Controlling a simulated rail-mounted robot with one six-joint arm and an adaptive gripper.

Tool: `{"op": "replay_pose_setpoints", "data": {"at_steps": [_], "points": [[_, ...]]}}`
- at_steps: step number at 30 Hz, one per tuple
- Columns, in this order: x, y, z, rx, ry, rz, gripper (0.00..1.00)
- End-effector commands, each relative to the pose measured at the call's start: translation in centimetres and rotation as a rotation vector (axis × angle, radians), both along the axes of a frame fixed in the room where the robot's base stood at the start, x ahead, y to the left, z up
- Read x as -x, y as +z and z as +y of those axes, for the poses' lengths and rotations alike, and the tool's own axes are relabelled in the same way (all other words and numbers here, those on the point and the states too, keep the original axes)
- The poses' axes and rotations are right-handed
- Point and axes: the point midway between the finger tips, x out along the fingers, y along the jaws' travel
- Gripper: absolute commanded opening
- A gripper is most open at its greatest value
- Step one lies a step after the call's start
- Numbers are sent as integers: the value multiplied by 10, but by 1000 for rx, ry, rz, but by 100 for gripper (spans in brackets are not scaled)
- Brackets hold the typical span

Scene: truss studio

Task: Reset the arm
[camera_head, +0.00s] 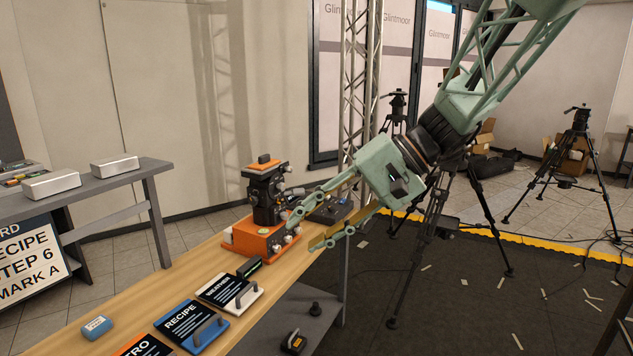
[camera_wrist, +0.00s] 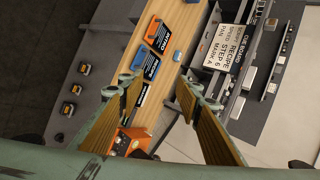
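My green gripper (camera_head: 306,229) is at the end of my arm, which reaches down from the upper right. Its two long fingers are spread well apart with nothing visible between them. The gripper is open; the wrist view (camera_wrist: 158,88) also shows the gap between its fingers. The fingertips hang in front of the orange-and-black device (camera_head: 254,238) near the far end of the wooden table (camera_head: 150,277). I cannot tell whether they touch it. In the wrist view a finger hides part of the device's orange base (camera_wrist: 126,146).
A WEATHER card (camera_head: 228,289), a blue RECIPE card (camera_head: 185,322) and a blue block (camera_head: 97,327) lie on the table. A grey shelf (camera_head: 128,182) stands left. A truss post (camera_head: 359,100) and tripods (camera_head: 575,140) stand behind. Dark floor lies right.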

Motion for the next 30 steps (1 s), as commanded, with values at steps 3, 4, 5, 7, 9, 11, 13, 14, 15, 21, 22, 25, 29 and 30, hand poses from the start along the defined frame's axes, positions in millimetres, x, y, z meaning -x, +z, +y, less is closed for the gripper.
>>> {"op": "replay_pose_setpoints", "data": {"at_steps": [3,4,5,7,9,11,13,14,15,21,22,25,29,30], "points": [[23,6,-7,43,8,-4,32],[28,6,-9,55,11,-5,32],[34,7,-11,66,11,-7,32],[46,8,-15,92,14,-7,32],[58,10,-20,119,18,-12,32],[69,12,-25,141,19,-14,32],[81,12,-30,169,22,-17,32],[86,13,-32,180,22,-19,32],[93,14,-35,195,22,-22,32],[126,16,-52,269,24,-36,32],[131,16,-55,282,23,-39,32],[147,17,-64,320,22,-49,32],[167,17,-75,369,20,-61,32],[173,18,-79,383,18,-66,32]]}}
